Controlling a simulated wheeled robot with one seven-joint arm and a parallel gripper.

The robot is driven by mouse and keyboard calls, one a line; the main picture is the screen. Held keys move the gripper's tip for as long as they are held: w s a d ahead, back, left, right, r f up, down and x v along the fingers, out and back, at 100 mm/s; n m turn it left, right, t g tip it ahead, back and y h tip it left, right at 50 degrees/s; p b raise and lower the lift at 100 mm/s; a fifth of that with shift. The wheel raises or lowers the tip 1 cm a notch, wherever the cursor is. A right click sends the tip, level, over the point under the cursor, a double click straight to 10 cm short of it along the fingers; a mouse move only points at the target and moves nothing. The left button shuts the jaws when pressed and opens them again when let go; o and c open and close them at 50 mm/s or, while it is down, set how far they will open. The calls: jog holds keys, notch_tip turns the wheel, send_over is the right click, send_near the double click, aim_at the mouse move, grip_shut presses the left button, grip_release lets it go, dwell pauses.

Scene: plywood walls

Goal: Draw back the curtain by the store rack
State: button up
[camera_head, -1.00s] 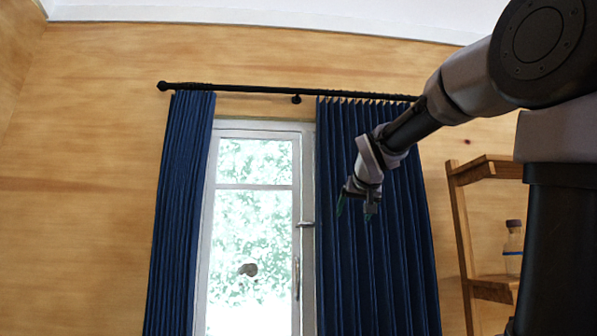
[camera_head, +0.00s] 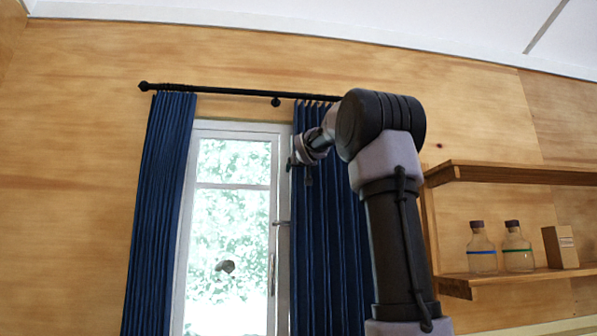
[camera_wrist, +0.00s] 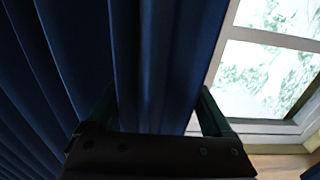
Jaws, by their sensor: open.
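The dark blue right curtain (camera_head: 325,250), on the side of the store rack (camera_head: 455,285), hangs from a black rod (camera_head: 230,91) and covers the right part of the window. My arm hides part of it. My gripper (camera_head: 300,168) is at the curtain's left edge, in its upper part. In the wrist view, my gripper (camera_wrist: 157,105) is open, with one finger on each side of a few folds near the edge of the curtain (camera_wrist: 50,70). I cannot tell whether the fingers touch the cloth.
A second blue curtain (camera_head: 158,220) hangs at the window's left side. The white-framed window (camera_head: 232,215) between them has a handle. The wooden rack holds two bottles (camera_head: 482,250) and a small box (camera_head: 560,248), to the right of my arm.

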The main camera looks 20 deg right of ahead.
jog(key=shift+w+d, duration=0.2)
jog(key=shift+w, duration=0.4)
grip_shut()
jog(key=shift+d, duration=0.15)
